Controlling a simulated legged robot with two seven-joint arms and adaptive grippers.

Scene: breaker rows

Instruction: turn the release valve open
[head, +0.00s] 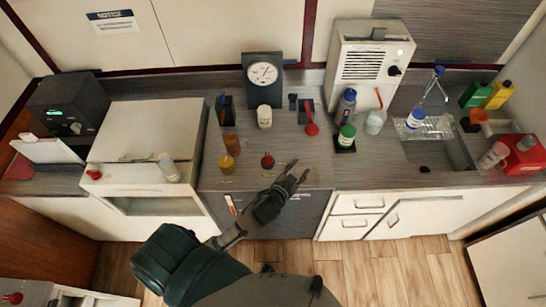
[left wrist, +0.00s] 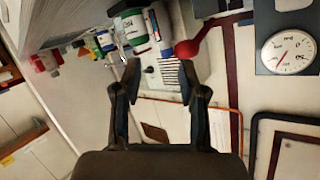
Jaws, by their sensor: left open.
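My left gripper (head: 298,174) is open and empty over the counter's front edge. In the left wrist view its two fingers (left wrist: 158,82) are spread apart with nothing between them. A small red-topped knob (head: 267,161) on a dark base stands on the counter just left of the gripper, apart from it. A red spoon-shaped piece (head: 311,129) lies by a dark block farther back; it also shows in the left wrist view (left wrist: 187,49). A dark-framed gauge (head: 263,73) stands at the back and shows in the left wrist view (left wrist: 287,51). Which red part is the release valve, I cannot tell.
Amber jars (head: 227,162) stand left of the red knob. A white jar (head: 264,117) sits before the gauge. Bare counter lies between the knob and the back items.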

